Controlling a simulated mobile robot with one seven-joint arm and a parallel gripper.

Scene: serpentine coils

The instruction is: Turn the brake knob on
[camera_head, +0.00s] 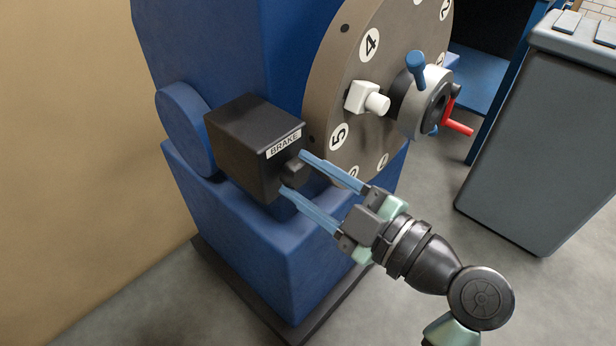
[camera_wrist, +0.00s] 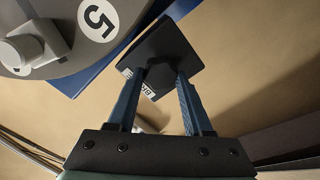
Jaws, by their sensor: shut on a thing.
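The black brake box (camera_head: 238,140) with a white BRAKE label (camera_head: 284,144) is mounted on the side of the blue machine. A short dark grey brake knob (camera_head: 294,172) sticks out of its front face. My gripper (camera_head: 292,173) reaches in from the lower right, its two blue fingers on opposite sides of the knob, shut on it. In the wrist view the fingers (camera_wrist: 157,76) end at the black box (camera_wrist: 168,48). The knob is hard to make out there, and the label is partly covered by a finger.
A large grey-brown numbered disc (camera_head: 325,95) stands just right of the brake box, carrying a white block (camera_head: 361,97) and a hub with a blue handle (camera_head: 415,66) and red lever (camera_head: 458,128). A grey cabinet (camera_head: 545,150) stands at right. The floor between is clear.

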